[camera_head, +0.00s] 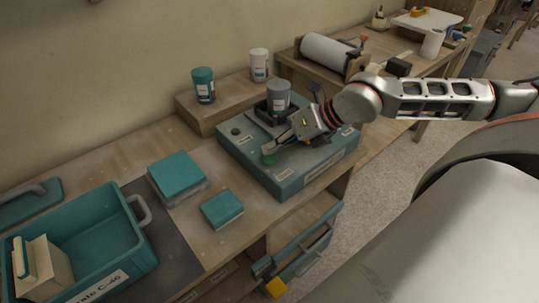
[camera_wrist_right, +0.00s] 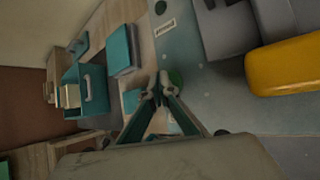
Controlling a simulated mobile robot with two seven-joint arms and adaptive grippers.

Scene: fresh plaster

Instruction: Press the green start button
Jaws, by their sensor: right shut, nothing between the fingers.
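A grey cup (camera_head: 278,95) stands on a dark holder on the machine. My left gripper is not in view.
A teal crate (camera_head: 139,262) with a cream item inside stands at the lower left. Teal boxes (camera_head: 175,173) (camera_head: 222,209) lie on the bench between crate and machine. A teal cup (camera_head: 203,84) and a white cup (camera_head: 259,64) stand on a wooden riser (camera_head: 207,122) behind.

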